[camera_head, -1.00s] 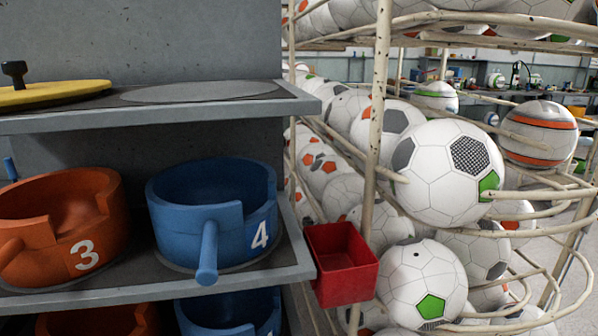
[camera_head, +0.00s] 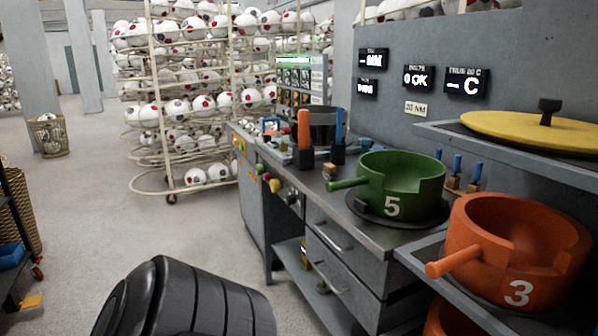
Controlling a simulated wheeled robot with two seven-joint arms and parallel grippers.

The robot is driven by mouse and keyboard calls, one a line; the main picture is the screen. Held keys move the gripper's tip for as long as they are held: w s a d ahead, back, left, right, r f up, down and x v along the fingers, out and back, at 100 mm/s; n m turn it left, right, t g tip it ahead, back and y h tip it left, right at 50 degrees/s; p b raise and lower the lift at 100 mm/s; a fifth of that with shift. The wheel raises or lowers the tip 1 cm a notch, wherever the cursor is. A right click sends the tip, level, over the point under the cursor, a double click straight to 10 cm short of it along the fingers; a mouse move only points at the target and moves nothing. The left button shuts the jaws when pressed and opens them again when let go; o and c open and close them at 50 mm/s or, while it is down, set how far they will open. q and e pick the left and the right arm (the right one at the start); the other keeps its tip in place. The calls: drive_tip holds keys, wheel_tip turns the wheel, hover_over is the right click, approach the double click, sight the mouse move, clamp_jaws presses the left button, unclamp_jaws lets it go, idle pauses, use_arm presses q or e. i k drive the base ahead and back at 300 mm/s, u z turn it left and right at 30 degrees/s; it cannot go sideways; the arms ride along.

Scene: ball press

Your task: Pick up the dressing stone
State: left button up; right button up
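I cannot make out a dressing stone in the head view. Several small items lie on the grey workbench (camera_head: 378,231), among them a small brown block (camera_head: 329,171), but they are too small to identify as the stone. Neither of my grippers is in view.
A green pot marked 5 (camera_head: 385,190) stands on the workbench. An orange pot marked 3 (camera_head: 490,262) sits on a shelf at right, below a yellow lid (camera_head: 520,125). Ball racks (camera_head: 152,60) stand behind. The floor (camera_head: 110,215) at left is mostly open.

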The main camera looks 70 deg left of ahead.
sight(329, 174)
drive_tip(key=u, duration=2.05)
